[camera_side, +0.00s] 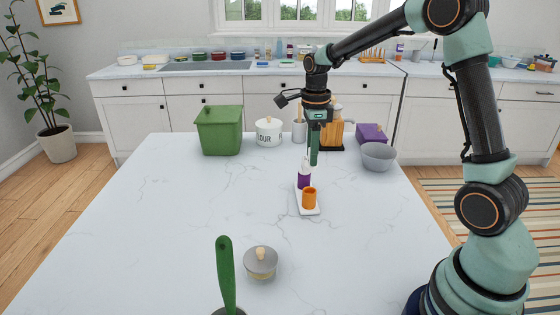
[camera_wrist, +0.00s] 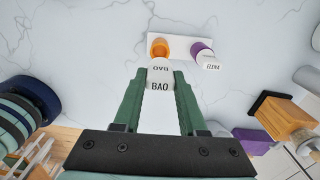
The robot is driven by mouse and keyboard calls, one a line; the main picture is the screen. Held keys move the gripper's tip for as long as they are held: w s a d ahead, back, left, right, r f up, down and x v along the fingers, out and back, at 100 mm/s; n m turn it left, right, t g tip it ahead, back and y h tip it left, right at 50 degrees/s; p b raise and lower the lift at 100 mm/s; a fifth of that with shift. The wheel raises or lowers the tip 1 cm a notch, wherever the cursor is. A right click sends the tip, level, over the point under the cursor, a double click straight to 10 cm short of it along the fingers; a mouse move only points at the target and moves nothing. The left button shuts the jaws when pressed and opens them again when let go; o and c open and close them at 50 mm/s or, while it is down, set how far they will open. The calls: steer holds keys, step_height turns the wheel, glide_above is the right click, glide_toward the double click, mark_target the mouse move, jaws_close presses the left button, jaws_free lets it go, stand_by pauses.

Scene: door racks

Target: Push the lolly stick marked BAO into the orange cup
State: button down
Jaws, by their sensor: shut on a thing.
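My gripper (camera_side: 314,158) points down over the table in the side view. In the wrist view, its two green fingers (camera_wrist: 160,76) are shut on the white lolly stick marked BAO (camera_wrist: 159,86); one BAO label reads upright and one upside down. The orange cup (camera_side: 309,198) stands on a small white tray (camera_side: 310,211); in the wrist view the cup (camera_wrist: 158,48) is just beyond the held stick, its mouth partly visible.
A purple cup (camera_side: 304,181) holds a white stick marked ELENA (camera_wrist: 209,63) beside the orange cup. A green bin (camera_side: 220,132), flour jar (camera_side: 268,134), purple box (camera_side: 371,134) and grey bowl (camera_side: 378,157) stand behind. A lidded pot (camera_side: 260,263) and green handle (camera_side: 226,275) are in front.

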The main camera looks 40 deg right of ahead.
mark_target(311, 171)
steer(key=shift+f, duration=2.5)
steer(key=shift+f, duration=1.25)
steer(key=shift+c, duration=1.9)
jaws_free()
step_height(311, 171, up, 12)
steer(key=shift+f, duration=0.2)
steer(key=shift+r, duration=0.25)
